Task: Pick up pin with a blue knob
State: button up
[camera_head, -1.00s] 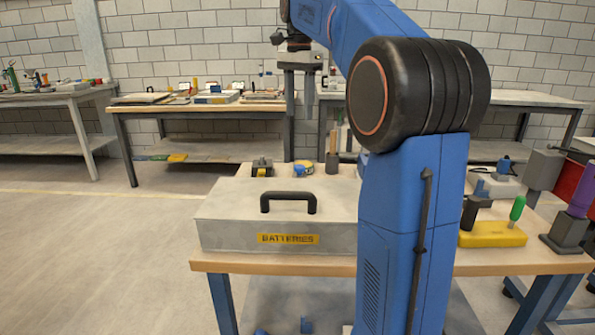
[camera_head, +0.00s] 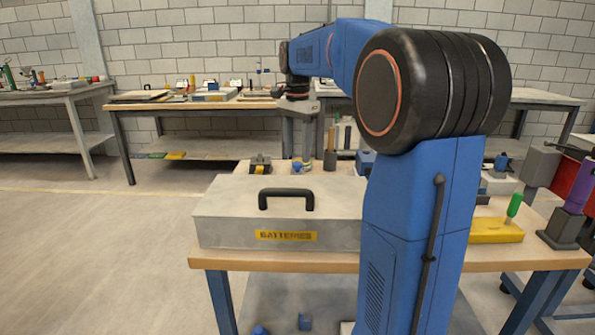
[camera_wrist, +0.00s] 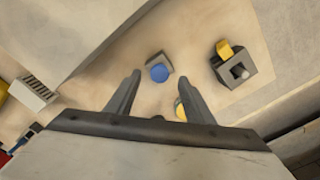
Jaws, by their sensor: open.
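The pin's round blue knob (camera_wrist: 159,73) sits at a small grey block (camera_wrist: 160,60) on the wooden table. It lies near the line between the fingertips of my gripper (camera_wrist: 159,77) in the wrist view. The fingers are spread apart, with nothing held between them. In the head view, my gripper (camera_head: 298,142) points down behind the case, just above a small blue part (camera_head: 297,165) that appears to be the knob. The pin's shaft is hidden; I cannot tell how far the fingertips are above the knob.
A grey "BATTERIES" case (camera_head: 225,215) with a black handle fills the table front. A dark block with a yellow part (camera_wrist: 235,68) stands beside the knob. A yellow object (camera_wrist: 180,110) is partly hidden by a finger. A wooden-handled tool (camera_head: 331,150) stands close to the right.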

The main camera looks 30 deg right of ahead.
aim_at(298, 163)
jog(key=shift+f, duration=1.5)
grip_shut()
jog(key=shift+r, duration=0.1)
